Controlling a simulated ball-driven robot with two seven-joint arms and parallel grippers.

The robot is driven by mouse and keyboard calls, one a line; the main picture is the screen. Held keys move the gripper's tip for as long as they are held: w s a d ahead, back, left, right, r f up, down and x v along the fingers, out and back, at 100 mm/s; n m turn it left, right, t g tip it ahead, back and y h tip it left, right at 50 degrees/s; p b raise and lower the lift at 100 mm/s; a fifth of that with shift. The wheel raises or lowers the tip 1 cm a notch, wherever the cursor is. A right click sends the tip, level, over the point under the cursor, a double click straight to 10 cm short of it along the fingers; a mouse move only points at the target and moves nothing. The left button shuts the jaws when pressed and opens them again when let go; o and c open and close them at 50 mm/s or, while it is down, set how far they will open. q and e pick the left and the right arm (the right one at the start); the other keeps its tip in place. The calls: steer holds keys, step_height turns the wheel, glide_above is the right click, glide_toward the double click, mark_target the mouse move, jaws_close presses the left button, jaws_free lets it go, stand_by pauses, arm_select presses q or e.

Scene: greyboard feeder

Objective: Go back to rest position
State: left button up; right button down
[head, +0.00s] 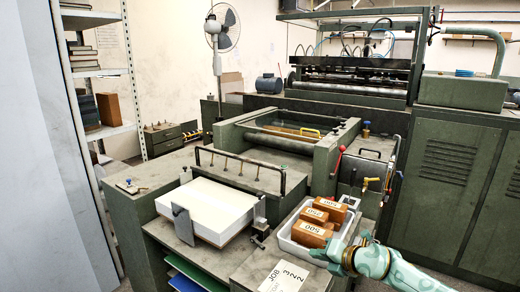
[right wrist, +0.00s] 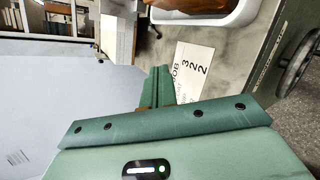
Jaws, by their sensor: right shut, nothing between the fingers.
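My right gripper (head: 322,254) reaches in from the lower right in the head view. Its fingers are shut and empty, just in front of the white tray's near edge and beside the job card. In the right wrist view the closed fingers (right wrist: 158,86) show above the green gripper body, with the card to their right. My left gripper is not in view.
A job card (head: 284,277) marked 322 lies on the bench's front corner. A white paper stack (head: 210,205) stands left. The green feeder machine (head: 290,140) and cabinets (head: 450,170) stand behind.

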steer(key=s+d+f+m+t+h, duration=0.25)
steer(key=d+f+m, duration=0.25)
steer(key=f+m, duration=0.35)
steer(key=s+d+f+m+t+h, duration=0.1)
steer(key=s+d+f+m+h, duration=0.25)
steer(key=f+m, duration=0.5)
steer(key=s+d+f+m+g+h, duration=0.1)
steer(key=s+d+f+m+g, duration=0.15)
steer(key=s+f, duration=0.55)
steer(key=s+d+f+m+g+h, duration=0.1)
steer(key=s+f+m+g, duration=0.15)
steer(key=s+f, duration=0.6)
steer(key=s+f+m+g, duration=0.2)
steer(key=s+f, duration=0.3)
steer(key=s, duration=0.6)
steer(key=s+f+m+g, duration=0.2)
steer(key=s+f+m, duration=0.15)
steer(key=s, duration=0.65)
steer(key=s+a+f+g, duration=0.1)
steer(key=s+g, duration=0.1)
steer(key=s, duration=1.1)
steer(key=s+a+f+g, duration=0.2)
steer(key=s, duration=1.2)
steer(key=shift+m, duration=0.45)
